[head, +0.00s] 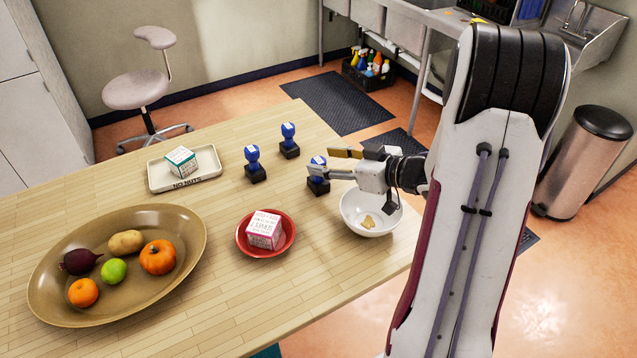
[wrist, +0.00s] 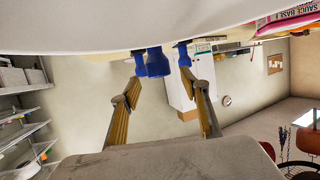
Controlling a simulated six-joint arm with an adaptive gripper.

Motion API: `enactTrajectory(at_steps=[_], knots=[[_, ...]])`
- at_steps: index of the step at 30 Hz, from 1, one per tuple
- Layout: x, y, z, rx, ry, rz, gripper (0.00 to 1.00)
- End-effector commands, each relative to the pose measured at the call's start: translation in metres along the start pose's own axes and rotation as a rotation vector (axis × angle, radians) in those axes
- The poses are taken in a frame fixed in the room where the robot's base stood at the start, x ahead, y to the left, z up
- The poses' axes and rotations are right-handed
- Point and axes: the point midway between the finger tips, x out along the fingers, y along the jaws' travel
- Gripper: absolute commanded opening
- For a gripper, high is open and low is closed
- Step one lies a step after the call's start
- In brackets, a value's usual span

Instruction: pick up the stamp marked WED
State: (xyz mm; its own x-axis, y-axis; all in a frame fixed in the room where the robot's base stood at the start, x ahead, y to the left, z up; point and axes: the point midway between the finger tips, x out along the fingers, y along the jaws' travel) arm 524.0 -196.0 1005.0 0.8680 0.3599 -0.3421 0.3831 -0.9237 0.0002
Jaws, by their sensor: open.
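Three blue-handled stamps with black bases stand upright on the wooden table: one at the back (head: 289,141), one at the left (head: 253,166), and one nearest my gripper (head: 318,186). Their white top labels are too small to read, so I cannot tell which is marked WED. My gripper (head: 329,162) is open, its fingers pointing left, by the nearest stamp; one finger overlaps that stamp's handle in the head view. In the upside-down wrist view, blue handles (wrist: 156,62) show beyond and between the open fingers (wrist: 165,90). Contact cannot be told.
A white bowl (head: 346,222) with pieces inside sits just below my gripper. A red plate (head: 242,245) carries a pink-and-white carton (head: 264,230). A brown produce platter (head: 120,312) lies left.

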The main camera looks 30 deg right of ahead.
Motion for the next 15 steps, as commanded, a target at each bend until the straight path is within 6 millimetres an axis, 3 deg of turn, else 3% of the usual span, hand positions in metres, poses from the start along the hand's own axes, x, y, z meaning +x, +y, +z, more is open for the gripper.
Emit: enactTrajectory(at_steps=[3, 9, 15], knots=[[0.004, -0.001, 0.013, 0.003, -0.002, -0.001, 0.46], [0.026, -0.001, 0.012, 0.0, -0.002, -0.002, 0.46], [0.034, 0.0, 0.012, 0.0, -0.002, 0.0, 0.46]])
